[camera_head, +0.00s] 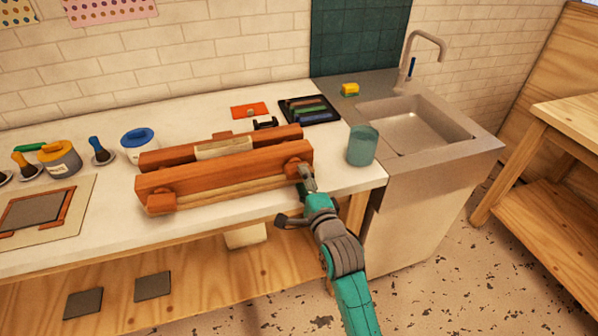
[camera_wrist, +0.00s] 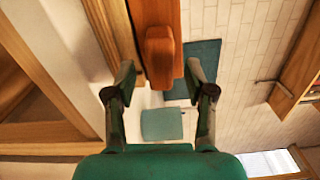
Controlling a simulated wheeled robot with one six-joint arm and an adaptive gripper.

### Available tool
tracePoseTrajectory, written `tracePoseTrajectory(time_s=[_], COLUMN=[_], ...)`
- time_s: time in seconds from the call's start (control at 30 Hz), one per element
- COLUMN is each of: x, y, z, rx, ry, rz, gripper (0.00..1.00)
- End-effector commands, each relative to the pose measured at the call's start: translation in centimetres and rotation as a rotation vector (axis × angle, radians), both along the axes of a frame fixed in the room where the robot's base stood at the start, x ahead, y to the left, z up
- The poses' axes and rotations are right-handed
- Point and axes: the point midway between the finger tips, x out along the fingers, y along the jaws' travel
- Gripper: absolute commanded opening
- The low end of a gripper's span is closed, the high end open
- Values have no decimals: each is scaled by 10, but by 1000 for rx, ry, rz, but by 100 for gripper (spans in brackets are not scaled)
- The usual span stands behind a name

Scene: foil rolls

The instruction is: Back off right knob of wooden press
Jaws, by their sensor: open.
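The wooden press (camera_head: 215,176) lies along the counter, with red-brown beams. Its right knob (camera_head: 293,165) is on the front face near the right end; my gripper (camera_head: 307,176) is right at it and partly covers it. In the wrist view the knob (camera_wrist: 160,52) shows as an orange-brown block ahead of and between the fingers of my gripper (camera_wrist: 161,78). The fingers are open, with visible gaps on both sides of the knob. I cannot tell how deep the knob sits between them. The press's left knob (camera_head: 161,201) is at the other end of the front face.
A teal cup (camera_head: 362,146) stands just right of the press, close to my gripper. A sink (camera_head: 415,125) is farther right. Jars and brushes (camera_head: 62,158) stand on the left, and a dark tray (camera_head: 310,110) lies behind. The floor in front is clear.

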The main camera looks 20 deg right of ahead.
Motion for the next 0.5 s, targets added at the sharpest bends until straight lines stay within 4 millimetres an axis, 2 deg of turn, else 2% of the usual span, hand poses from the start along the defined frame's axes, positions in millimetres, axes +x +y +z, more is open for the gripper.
tracePoseTrajectory(time_s=[0.2,0.5], x=[27,36], y=[1,1], z=[0,0], rx=[0,0], ry=[0,0], rz=[0,0], gripper=[54,54])
